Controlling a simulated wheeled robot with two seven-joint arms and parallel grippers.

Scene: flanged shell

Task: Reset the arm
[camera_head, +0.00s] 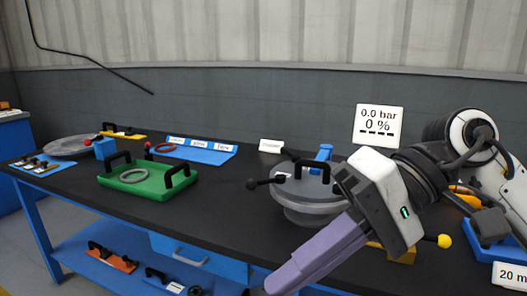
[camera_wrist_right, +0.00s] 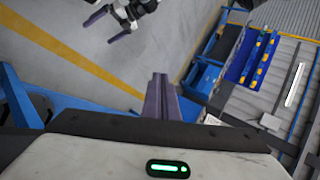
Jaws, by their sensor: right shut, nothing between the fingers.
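My right arm (camera_head: 465,150) comes in from the right in the head view. Its gripper (camera_head: 285,280) points down and to the left over the front edge of the table, in front of the flanged shell (camera_head: 308,205). Its purple fingers are together and empty. They also show shut in the right wrist view (camera_wrist_right: 160,85). The grey shell stands on the table behind the gripper, partly hidden by it. My left gripper is outside the head view. At the top of the right wrist view a gripper with two separated purple fingers (camera_wrist_right: 98,33), seemingly my left one, is open and empty.
A green tray (camera_head: 122,182) holding a ring stands left on the black table (camera_head: 215,215). A sign (camera_head: 379,125) reads 0.0 bar, 0 %. A yellow-knobbed handle (camera_head: 443,241) and a blue bin (camera_head: 485,252) are close by the right arm. Parts lie on the lower shelf.

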